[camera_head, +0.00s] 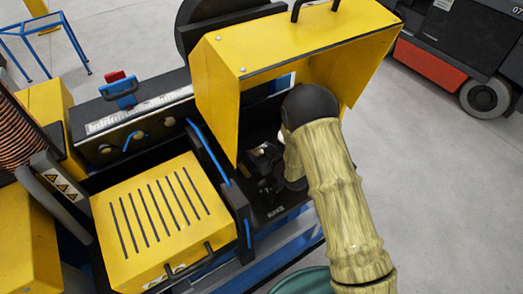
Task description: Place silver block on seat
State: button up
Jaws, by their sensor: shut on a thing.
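My arm (335,190), in a tan wrinkled sleeve, rises from the lower right and bends at a black joint (310,105) beneath a raised yellow hood. My gripper (266,172) is a dark, partly covered shape just left of the sleeve, inside the machine opening. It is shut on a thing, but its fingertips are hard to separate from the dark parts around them. I cannot clearly make out the silver block there. The seat is not clearly visible either; my arm and the shadow under the hood cover much of that area.
The yellow hood (285,45) overhangs my arm closely. A slotted yellow cover (160,215) with a handle lies to the left, beside a black upright plate (215,165). A copper coil (15,130) stands far left. A forklift (460,60) is at the upper right; grey floor there is clear.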

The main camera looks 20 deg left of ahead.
jog(key=shift+f+b, duration=0.2)
jog(key=shift+b, duration=0.15)
jog(key=o, duration=1.6)
jog(key=shift+s, duration=0.1)
jog(key=shift+d, duration=0.15)
jog(key=shift+d, duration=0.1)
jog(key=shift+r+p, duration=0.25)
jog(key=shift+p, duration=0.2)
jog(key=shift+d+f+b, duration=0.1)
jog(key=shift+d+b, duration=0.15)
jog(key=shift+b, duration=0.05)
jog(key=b+v, duration=0.1)
jog(key=v, duration=0.4)
jog(key=b+v, duration=0.2)
jog(key=v, duration=0.4)
jog(key=shift+s+a+r, duration=0.1)
jog(key=shift+s+r, duration=0.1)
jog(key=shift+r, duration=0.1)
